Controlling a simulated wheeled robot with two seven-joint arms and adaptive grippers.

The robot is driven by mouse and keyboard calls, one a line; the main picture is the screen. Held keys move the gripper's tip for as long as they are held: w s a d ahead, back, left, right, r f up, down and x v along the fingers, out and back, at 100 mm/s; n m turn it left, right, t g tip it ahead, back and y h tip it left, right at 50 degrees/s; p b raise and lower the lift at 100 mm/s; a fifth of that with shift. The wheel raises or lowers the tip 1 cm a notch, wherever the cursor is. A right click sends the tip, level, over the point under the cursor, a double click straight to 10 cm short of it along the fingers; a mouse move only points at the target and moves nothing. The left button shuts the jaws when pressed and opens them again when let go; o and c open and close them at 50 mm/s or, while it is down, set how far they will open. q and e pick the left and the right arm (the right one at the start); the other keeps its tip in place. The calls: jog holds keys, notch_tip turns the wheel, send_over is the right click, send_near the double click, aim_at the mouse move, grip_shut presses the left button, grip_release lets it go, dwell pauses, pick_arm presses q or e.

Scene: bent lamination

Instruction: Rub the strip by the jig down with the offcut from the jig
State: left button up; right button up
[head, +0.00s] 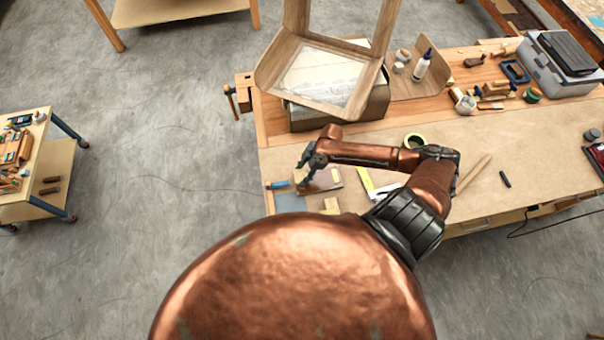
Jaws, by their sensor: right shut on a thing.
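My right gripper (304,183) is low over the front left of the workbench, shut on what looks like a small pale wood offcut (299,175). The fingers partly hide this piece, and I cannot tell whether it touches the surface below. A brown flat piece (327,181) lies just right of the gripper. A bent wooden form (268,72), which may be the jig, stands at the back left of the bench. A thin wooden strip (474,173) lies slanted to the right of my arm. My left gripper is out of view.
A pale block (331,204) and a blue-grey sheet (290,202) lie near the front edge. A tape roll (414,141), a yellow square (367,183) and a dark marker (505,179) lie on the bench (530,150).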

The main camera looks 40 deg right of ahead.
jog(key=shift+r, duration=2.3)
